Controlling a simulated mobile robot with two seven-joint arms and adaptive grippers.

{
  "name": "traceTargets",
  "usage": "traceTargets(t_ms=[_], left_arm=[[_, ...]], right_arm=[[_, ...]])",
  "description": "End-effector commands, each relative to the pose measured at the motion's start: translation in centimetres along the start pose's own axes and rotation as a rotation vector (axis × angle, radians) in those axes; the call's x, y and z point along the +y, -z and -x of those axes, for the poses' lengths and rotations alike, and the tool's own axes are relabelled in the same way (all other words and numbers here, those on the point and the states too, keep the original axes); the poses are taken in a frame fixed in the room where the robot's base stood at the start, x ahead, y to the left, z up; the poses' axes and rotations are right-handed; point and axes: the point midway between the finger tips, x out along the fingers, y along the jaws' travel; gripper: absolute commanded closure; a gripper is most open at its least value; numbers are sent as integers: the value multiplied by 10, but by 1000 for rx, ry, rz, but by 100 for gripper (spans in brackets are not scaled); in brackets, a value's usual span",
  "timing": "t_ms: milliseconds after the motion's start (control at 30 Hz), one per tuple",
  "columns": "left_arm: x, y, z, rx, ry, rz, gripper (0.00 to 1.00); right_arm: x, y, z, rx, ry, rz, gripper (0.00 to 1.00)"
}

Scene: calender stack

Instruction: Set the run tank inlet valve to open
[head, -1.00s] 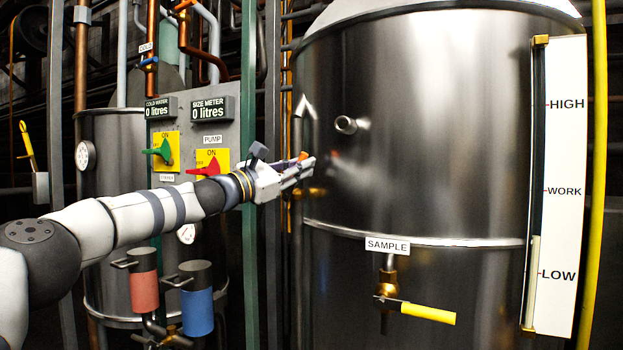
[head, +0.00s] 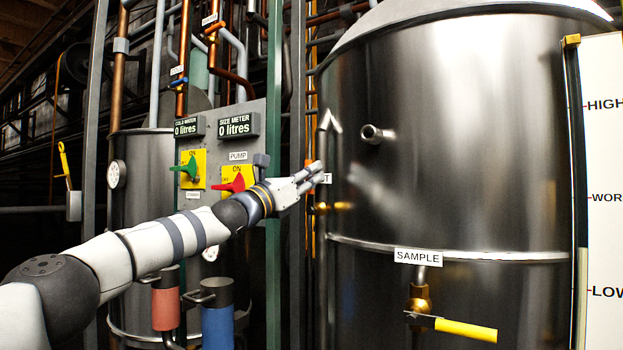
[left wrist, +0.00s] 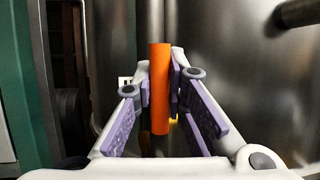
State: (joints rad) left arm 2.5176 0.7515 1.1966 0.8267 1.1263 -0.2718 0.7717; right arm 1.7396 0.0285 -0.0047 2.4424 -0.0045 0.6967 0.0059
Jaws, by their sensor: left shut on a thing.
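An orange handle (left wrist: 160,95) stands upright between the fingers of my left gripper (left wrist: 161,82) in the left wrist view. The purple-padded fingers are shut on it, one on each side. A white label (head: 327,179), mostly covered and ending in T, shows at the fingertips. A brass fitting (head: 340,206) is just below on the tank's side. The right gripper is not in view.
A panel with a green switch (head: 189,169) and a red switch (head: 236,184) is behind my left arm. A green post (head: 273,240) stands close beside the gripper. A sample tap with a yellow lever (head: 466,330) juts from the tank's front.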

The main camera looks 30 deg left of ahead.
Motion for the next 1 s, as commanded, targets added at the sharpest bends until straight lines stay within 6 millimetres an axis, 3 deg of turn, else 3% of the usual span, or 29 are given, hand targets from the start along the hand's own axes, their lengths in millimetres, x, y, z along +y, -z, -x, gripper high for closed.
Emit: traceTargets(t_ms=[367,400,467,833,1000], left_arm=[[1,-2,0,-3,-3,10,100],[1,-2,0,-3,-4,9,81],[1,-2,0,-3,-4,9,67],[2,1,4,0,-3,11,66],[2,1,30,-1,-2,14,66]], right_arm=[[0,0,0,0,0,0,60],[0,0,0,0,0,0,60],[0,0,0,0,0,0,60],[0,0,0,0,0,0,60],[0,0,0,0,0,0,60]])
